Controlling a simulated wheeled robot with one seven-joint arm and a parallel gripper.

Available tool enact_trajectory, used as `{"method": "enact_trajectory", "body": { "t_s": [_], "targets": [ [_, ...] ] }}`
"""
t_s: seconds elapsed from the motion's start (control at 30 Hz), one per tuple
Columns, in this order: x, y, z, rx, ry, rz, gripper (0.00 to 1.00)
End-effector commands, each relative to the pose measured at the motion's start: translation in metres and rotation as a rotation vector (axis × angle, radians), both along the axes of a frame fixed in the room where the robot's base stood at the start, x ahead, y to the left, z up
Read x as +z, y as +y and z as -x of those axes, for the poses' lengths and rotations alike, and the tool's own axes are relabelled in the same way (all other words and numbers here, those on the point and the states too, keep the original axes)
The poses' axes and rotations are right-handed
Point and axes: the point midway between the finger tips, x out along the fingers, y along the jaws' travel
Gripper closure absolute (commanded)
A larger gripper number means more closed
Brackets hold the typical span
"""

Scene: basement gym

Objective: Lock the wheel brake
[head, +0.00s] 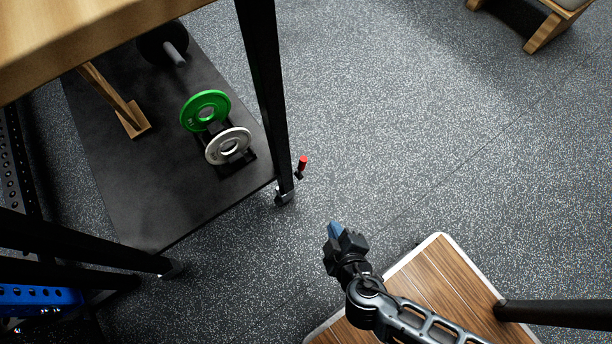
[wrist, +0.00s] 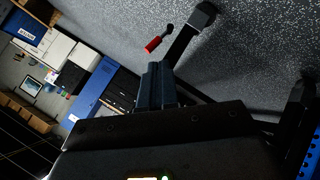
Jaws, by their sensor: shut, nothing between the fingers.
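The wheel brake is a small lever with a red grip (head: 302,162) on a dark stem, at the foot of a black table leg (head: 265,85). Its red grip stands up and away from the leg. A caster wheel (head: 284,196) sits under that leg. In the wrist view, the red grip (wrist: 153,44) shows just beyond my fingertips, left of a black leg (wrist: 190,35). My gripper (head: 335,230) is shut and empty, to the lower right of the lever and apart from it. Its blue-grey fingers also show in the wrist view (wrist: 154,72).
The wooden tabletop (head: 90,35) overhangs the upper left. A black mat (head: 130,190) under it holds a green plate (head: 205,110), a white plate (head: 228,145) and a dumbbell (head: 170,50). A wooden platform (head: 440,280) lies below my arm.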

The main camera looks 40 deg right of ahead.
Motion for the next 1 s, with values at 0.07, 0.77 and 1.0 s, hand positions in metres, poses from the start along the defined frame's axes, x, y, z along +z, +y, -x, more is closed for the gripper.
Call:
{"method": "enact_trajectory", "body": {
  "t_s": [0.07, 0.77, 1.0],
  "targets": [
    [-0.045, 0.0, -0.035, 0.0, -0.039, 0.115, 1.0],
    [-0.064, 0.007, -0.132, -0.012, -0.283, 0.462, 1.0],
    [-0.066, 0.002, -0.14, -0.013, -0.283, 0.462, 1.0]
  ]
}}
